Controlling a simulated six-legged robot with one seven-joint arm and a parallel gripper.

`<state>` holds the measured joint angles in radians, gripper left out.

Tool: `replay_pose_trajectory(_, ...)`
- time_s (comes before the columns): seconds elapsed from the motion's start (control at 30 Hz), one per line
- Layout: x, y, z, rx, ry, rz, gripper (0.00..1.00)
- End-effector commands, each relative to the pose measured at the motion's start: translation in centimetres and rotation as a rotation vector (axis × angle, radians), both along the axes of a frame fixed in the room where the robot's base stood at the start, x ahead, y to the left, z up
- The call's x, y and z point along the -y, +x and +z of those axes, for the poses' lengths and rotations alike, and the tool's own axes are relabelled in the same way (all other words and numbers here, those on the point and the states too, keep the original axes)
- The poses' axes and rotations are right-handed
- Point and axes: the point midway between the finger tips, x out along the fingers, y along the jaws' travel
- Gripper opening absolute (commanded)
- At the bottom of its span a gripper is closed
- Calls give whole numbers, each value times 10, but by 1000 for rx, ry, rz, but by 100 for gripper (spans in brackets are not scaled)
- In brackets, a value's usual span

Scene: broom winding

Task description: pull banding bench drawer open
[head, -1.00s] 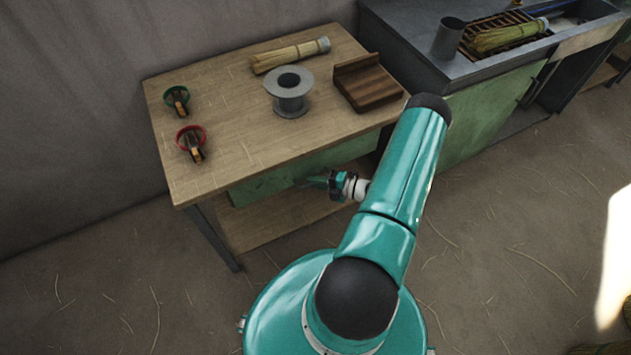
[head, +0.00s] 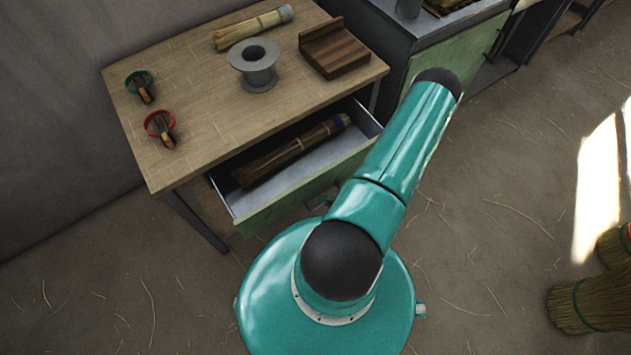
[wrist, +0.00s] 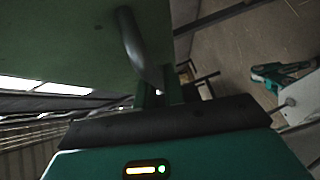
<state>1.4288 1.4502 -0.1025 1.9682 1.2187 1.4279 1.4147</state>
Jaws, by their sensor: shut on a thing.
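The banding bench (head: 205,122) is a wooden-topped table with dark metal legs. Its green-fronted drawer (head: 285,210) stands well out from under the top in the head view, with its grey inside showing. A straw broom (head: 295,152) lies in the drawer. In the wrist view the green drawer front (wrist: 70,40) fills the upper left, with a curved metal handle (wrist: 138,48) on it. My gripper (wrist: 160,92) is shut on the handle. In the head view my gripper is mostly hidden behind my arm.
On the bench top are a grey spool (head: 253,66), a wooden block (head: 334,48), a straw bundle (head: 250,27), and green (head: 140,85) and red (head: 160,126) rings with tools. A grey-topped counter (head: 440,30) stands at the right. Straw brooms (head: 590,298) lie at the lower right.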

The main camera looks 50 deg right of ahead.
Motion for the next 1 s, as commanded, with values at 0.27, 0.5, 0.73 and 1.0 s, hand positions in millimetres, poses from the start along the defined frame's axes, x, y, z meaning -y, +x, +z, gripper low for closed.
replay_pose_trajectory(0.27, -7, -31, 1, 2, -2, -3, 0)
replay_pose_trajectory(0.5, -9, -36, 1, 3, -2, -1, 0)
replay_pose_trajectory(0.73, -9, -36, 1, 3, -2, -2, 0)
replay_pose_trajectory(1.0, -9, -36, 0, 2, -1, -1, 33)
